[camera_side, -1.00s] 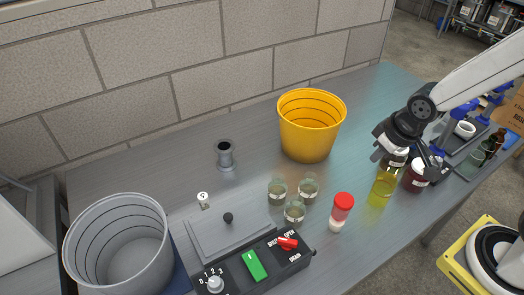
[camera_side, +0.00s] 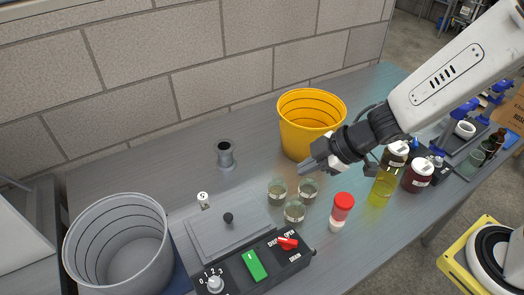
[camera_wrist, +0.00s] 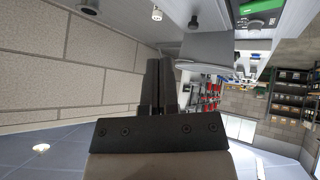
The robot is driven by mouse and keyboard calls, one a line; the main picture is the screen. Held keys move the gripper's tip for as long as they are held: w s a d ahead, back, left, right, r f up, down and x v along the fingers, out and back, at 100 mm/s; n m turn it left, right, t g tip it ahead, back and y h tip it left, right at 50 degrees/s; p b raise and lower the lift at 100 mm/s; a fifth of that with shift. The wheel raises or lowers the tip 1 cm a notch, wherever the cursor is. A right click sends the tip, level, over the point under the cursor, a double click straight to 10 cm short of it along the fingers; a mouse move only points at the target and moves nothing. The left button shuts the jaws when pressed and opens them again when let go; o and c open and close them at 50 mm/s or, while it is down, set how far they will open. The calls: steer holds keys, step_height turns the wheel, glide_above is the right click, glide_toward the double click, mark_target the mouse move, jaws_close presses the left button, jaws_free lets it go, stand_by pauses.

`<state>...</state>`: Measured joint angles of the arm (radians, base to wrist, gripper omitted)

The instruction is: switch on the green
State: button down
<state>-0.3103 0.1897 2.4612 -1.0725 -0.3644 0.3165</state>
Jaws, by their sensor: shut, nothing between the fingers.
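The green rocker switch (camera_side: 255,265) sits on a dark control box (camera_side: 232,278) at the front of the bench, between a white numbered knob (camera_side: 215,284) and a red lever (camera_side: 288,243). The green switch also shows at the top right of the wrist view (camera_wrist: 258,7). My gripper (camera_side: 306,170) is shut and empty, in the air above and behind the small glass jars, right of and away from the box. In the wrist view its fingers (camera_wrist: 158,65) are together. Whether the switch is on or off, I cannot tell.
Several glass jars (camera_side: 294,212) and a red-capped shaker (camera_side: 342,207) stand between my gripper and the box. A yellow bucket (camera_side: 312,140) is behind, a grey bucket (camera_side: 120,250) far left. A lidded plate with a black knob (camera_side: 228,218) adjoins the box. Yellow and dark bottles stand right.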

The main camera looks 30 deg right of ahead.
steer(key=s+a+n+g+y, duration=0.3)
steer(key=s+a+n+g, duration=0.1)
steer(key=s+a+n, duration=0.1)
steer(key=s+a, duration=0.1)
steer(key=a, duration=0.1)
steer(key=shift+s+a+f+n, duration=0.2)
steer(key=shift+a+f+n, duration=0.1)
steer(key=shift+a+f, duration=0.1)
glide_above(245, 257)
steer(key=s+d, duration=0.1)
steer(key=d, duration=0.1)
step_height(245, 257, down, 8)
steer(key=shift+d+r, duration=0.1)
steer(key=shift+d, duration=0.05)
steer(key=shift+w+f, duration=0.15)
steer(key=shift+f, duration=0.6)
steer(key=shift+w+f, duration=0.1)
steer(key=shift+f, duration=0.6)
steer(key=shift+f, duration=0.1)
